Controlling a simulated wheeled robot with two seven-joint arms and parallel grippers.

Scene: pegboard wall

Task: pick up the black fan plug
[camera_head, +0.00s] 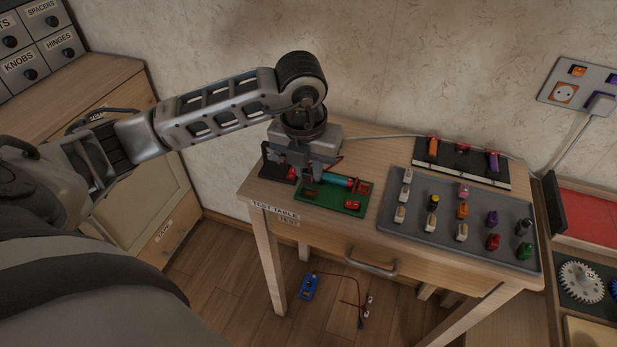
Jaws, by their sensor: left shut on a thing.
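My left gripper (300,172) is over the left end of the test table, fingers pointing down. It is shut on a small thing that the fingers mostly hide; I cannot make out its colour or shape. A green board (325,198) with a teal cylinder (337,181) and red blocks lies just right of and below the fingers. A black base (272,170) with a red part sits to their left. I cannot clearly pick out the black fan plug. My right gripper is not in view.
A grey tray (400,228) with several coloured plugs fills the table's middle and right. Behind it is a strip (459,163) with orange and purple pieces. A grey cord runs to the wall outlet (565,93). A blue device (309,286) with red wires lies on the floor.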

